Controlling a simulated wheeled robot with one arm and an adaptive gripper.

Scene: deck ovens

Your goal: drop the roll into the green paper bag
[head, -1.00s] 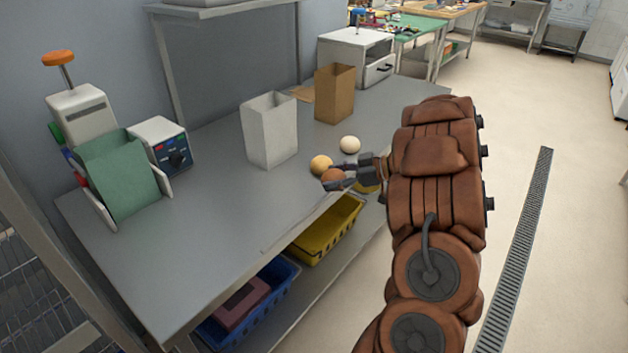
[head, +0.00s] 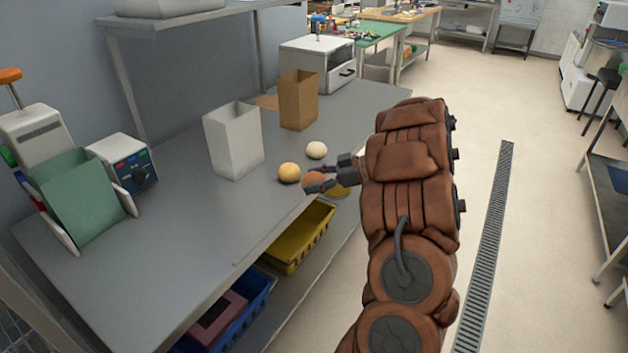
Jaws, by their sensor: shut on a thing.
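The green paper bag (head: 88,205) stands at the left end of the steel table, held in a white device with an orange knob. Its inside is not visible. My gripper (head: 318,183) is over the table's front edge, far to the right of the bag. It is shut on a brown roll (head: 313,178), partly hidden by the fingers. A tan roll (head: 289,172) lies on the table just left of the gripper, and a paler roll (head: 316,150) lies behind it.
A white paper bag (head: 234,145) and a brown paper bag (head: 299,102) stand upright between the gripper and the wall. A control box (head: 122,165) sits beside the green bag. Yellow (head: 300,240) and blue (head: 243,312) crates are below. The table's front middle is clear.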

